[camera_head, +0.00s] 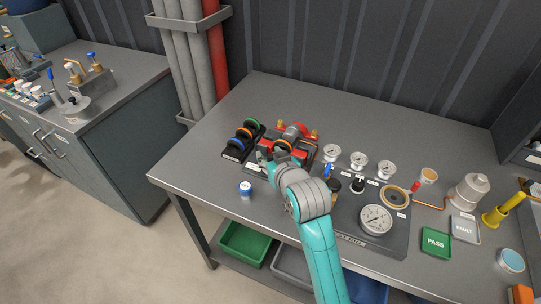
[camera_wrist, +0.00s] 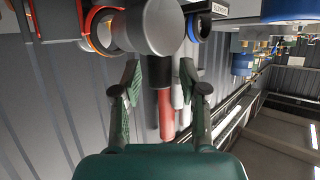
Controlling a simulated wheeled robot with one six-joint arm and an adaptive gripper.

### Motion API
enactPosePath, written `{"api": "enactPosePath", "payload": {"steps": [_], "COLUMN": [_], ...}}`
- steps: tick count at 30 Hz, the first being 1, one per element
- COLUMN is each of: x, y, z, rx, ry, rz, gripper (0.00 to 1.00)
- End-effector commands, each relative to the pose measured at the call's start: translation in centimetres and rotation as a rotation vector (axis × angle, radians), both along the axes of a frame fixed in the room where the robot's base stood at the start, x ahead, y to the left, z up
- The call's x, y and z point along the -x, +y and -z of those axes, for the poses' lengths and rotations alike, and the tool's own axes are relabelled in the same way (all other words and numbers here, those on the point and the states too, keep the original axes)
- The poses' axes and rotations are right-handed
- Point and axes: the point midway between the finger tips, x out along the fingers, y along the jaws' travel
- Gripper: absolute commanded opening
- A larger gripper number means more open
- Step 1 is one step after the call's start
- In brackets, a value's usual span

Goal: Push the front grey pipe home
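A red and dark pump assembly (camera_head: 298,137) stands at the back left of the workbench, partly hidden behind my gripper (camera_head: 263,160). In the wrist view a thick grey pipe (camera_wrist: 160,27), seen nearly end-on, lies just beyond the fingertips of my gripper (camera_wrist: 160,78). It appears to be the front grey pipe. The two fingers are spread apart with nothing between them. I cannot tell whether a fingertip touches the pipe. How deep the pipe sits in its fitting is hidden.
A rack with coloured rings (camera_head: 241,140) stands left of the pump. A small blue and white can (camera_head: 245,188) is in front of it. Several gauges and a panel (camera_head: 372,240) are to the right, with a green PASS tray (camera_head: 436,242). The bench's back middle (camera_head: 330,110) is clear.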

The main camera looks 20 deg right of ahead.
Motion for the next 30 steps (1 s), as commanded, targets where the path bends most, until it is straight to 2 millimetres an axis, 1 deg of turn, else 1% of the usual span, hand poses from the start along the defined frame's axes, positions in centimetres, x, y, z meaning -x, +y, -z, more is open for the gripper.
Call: {"api": "enactPosePath", "payload": {"steps": [1, 2, 3, 4, 10, 13, 21, 29, 30], "x": [0.0, 0.0, 0.0, 0.0, 0.0, -0.3, -2.9, -3.0, -3.0], "y": [0.0, 0.0, 0.0, 0.0, 0.0, -0.3, -3.0, -3.1, -3.1], "z": [0.0, 0.0, 0.0, 0.0, 0.0, 0.0, 0.0, 0.0, -0.1], "rx": [0.000, 0.000, 0.000, 0.000, 0.000, 0.000, -0.001, 0.001, 0.001], "ry": [0.000, 0.000, 0.000, 0.000, 0.000, 0.000, 0.001, -0.001, -0.002], "rz": [0.000, 0.000, 0.000, 0.000, 0.000, 0.001, 0.003, 0.003, 0.003], "gripper": [0.25, 0.17, 0.07, 0.00, 0.00, 0.00, 0.00, 0.00, 0.28]}}
